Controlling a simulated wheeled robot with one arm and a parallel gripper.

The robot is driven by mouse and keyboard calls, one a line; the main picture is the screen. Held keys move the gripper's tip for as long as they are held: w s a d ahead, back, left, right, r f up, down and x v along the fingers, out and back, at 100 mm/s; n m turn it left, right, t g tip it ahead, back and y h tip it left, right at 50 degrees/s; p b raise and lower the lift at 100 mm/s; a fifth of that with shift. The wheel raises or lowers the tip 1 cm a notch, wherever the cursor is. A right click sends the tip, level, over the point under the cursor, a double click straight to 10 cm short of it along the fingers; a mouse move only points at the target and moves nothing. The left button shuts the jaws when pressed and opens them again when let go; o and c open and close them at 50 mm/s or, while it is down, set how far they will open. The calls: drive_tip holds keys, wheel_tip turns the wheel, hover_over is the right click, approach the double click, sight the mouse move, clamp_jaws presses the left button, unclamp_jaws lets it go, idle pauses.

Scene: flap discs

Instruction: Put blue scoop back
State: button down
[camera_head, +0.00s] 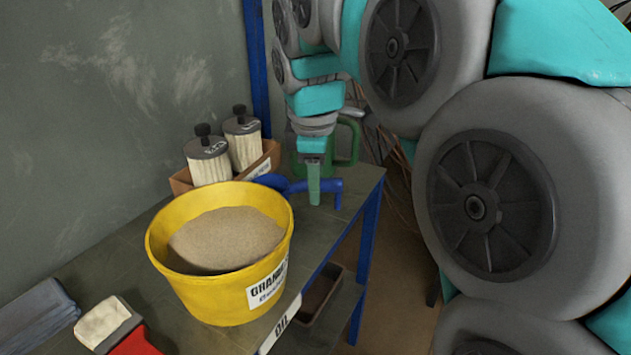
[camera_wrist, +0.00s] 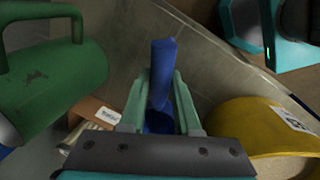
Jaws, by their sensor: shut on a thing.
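The blue scoop (camera_head: 329,185) is in my gripper (camera_head: 314,192), above the grey bench top, behind and right of the yellow bucket (camera_head: 190,292). In the wrist view the blue scoop (camera_wrist: 162,62) runs between the green fingers of my gripper (camera_wrist: 160,84), which are shut on it. Its lower part is partly hidden by the gripper body. The yellow bucket is full of tan granules and has a white label. It also shows at the lower right of the wrist view (camera_wrist: 232,122). The scoop is outside the bucket; I cannot tell whether it touches the bench.
A cardboard box (camera_head: 262,165) with two canister filters (camera_head: 208,162) stands behind the bucket. A green can with a handle (camera_wrist: 62,75) is beside the gripper. A red and white item (camera_head: 112,325) lies at front left. The bench's right edge is close; a dark tray (camera_head: 322,297) sits below.

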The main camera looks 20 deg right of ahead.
drive_tip(key=shift+f, duration=0.6)
drive_tip(key=c, duration=0.5)
unclamp_jaws()
drive_tip(key=shift+c, duration=0.2)
drive_tip(key=v, duration=0.7)
drive_tip(key=shift+r+b, duration=0.35)
drive_tip(key=shift+b, duration=0.05)
drive_tip(key=shift+s, duration=0.1)
